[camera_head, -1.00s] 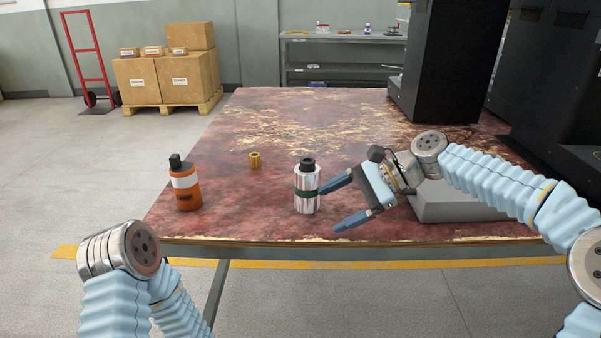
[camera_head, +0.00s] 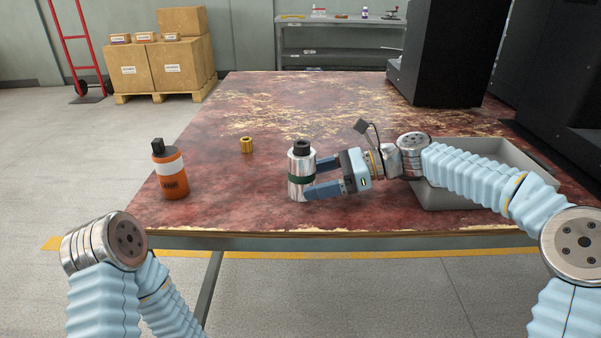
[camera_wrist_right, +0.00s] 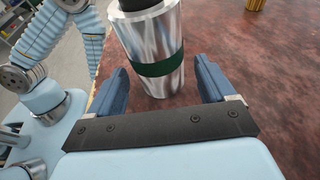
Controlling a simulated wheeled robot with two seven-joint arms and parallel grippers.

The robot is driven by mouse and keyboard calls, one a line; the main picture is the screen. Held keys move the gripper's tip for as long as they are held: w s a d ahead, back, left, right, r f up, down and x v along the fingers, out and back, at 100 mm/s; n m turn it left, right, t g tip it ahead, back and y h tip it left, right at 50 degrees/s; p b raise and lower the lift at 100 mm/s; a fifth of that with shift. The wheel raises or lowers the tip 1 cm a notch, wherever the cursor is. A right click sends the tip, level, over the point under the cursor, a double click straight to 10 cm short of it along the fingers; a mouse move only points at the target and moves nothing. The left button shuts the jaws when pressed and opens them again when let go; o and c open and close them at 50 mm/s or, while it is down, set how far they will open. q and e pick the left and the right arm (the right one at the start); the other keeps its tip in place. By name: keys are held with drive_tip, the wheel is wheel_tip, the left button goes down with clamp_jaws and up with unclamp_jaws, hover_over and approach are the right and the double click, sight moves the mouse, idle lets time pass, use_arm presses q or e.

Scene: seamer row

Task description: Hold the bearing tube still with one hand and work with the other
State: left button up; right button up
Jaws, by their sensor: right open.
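The bearing tube (camera_head: 301,163) is a shiny metal cylinder with a dark green band and a black top. It stands upright on the worn red table (camera_head: 340,215). My right gripper (camera_head: 315,178) is open, with its blue fingers reaching toward the tube from the right. In the right wrist view, the tube (camera_wrist_right: 152,50) stands between the two open fingers (camera_wrist_right: 166,85), with a gap visible on the right side. My left arm shows at the lower left of the head view, but its gripper is not in view.
An orange bottle (camera_head: 170,172) with a white band stands left of the tube. A small brass fitting (camera_head: 246,145) lies behind, between them. A grey bin (camera_head: 450,198) sits under my right forearm. A black machine (camera_head: 447,55) stands at the back right. The middle back is clear.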

drive_tip(key=shift+x, duration=1.1)
drive_tip(key=shift+c, duration=0.5)
drive_tip(key=c, duration=0.6)
